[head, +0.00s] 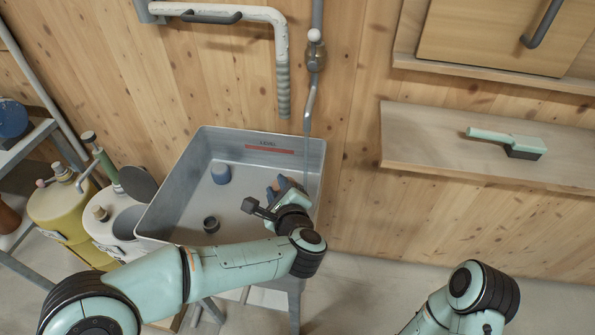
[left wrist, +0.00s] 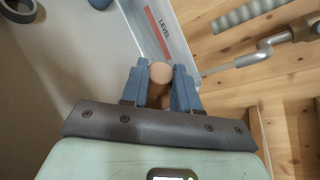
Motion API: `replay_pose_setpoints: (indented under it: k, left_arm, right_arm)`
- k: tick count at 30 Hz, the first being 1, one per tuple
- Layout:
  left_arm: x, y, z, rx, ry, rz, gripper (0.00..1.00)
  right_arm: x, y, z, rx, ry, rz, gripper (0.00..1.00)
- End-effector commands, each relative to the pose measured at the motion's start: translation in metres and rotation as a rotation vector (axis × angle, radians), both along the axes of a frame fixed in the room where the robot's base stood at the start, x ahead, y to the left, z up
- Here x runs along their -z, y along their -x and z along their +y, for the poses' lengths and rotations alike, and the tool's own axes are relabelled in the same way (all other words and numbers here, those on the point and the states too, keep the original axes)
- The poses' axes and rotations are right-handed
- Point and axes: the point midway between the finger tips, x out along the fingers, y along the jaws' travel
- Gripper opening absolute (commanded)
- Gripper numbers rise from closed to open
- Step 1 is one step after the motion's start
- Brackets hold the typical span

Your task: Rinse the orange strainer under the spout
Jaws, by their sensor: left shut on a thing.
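My left gripper (head: 283,187) is inside the right part of the metal sink (head: 191,158), near its right wall. Its blue fingers are shut on a tan-orange thing. In the left wrist view this thing shows as a rounded end (left wrist: 160,73) between the fingertips. Most of it is hidden, so I cannot make out a strainer bowl. The thin metal spout (head: 309,103) comes down from a tap on the wall, above the sink's back right edge. A faint pale streak hangs below it; I cannot tell if it is water. My right gripper is out of view.
A blue cup (head: 221,174) and a small dark ring-shaped cup (head: 211,224) stand in the sink. A ribbed pipe (head: 283,90) hangs above its back. Yellow (head: 60,208) and white (head: 117,222) containers stand left. A shelf (head: 430,148) with a green brush (head: 515,142) is right.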

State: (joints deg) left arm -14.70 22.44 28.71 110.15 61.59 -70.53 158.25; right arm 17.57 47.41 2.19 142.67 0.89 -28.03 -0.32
Motion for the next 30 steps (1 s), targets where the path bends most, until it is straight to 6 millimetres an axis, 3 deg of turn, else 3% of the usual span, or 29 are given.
replay_pose_setpoints:
  k: [1, 7, 17, 22, 29, 30]
  left_arm:
    - [0.006, 0.004, 0.001, 0.001, 0.001, 0.000, 0.00]
    - [0.002, 0.016, 0.004, 0.000, 0.001, 0.000, 0.00]
    - [0.002, 0.017, 0.004, 0.000, 0.001, 0.001, 0.00]
    - [-0.017, 0.019, 0.004, -0.001, 0.001, -0.005, 0.00]
    - [-0.081, 0.025, 0.004, 0.000, 0.001, -0.025, 0.00]
    - [-0.076, 0.024, 0.006, 0.000, -0.020, -0.014, 0.00]
  right_arm:
    - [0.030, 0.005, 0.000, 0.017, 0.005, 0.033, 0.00]
    - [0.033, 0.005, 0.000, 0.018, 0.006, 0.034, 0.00]
    - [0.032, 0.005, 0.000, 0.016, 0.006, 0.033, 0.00]
    - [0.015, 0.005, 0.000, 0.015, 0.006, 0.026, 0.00]
    - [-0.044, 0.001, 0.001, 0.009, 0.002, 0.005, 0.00]
    - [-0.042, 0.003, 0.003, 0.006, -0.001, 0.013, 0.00]
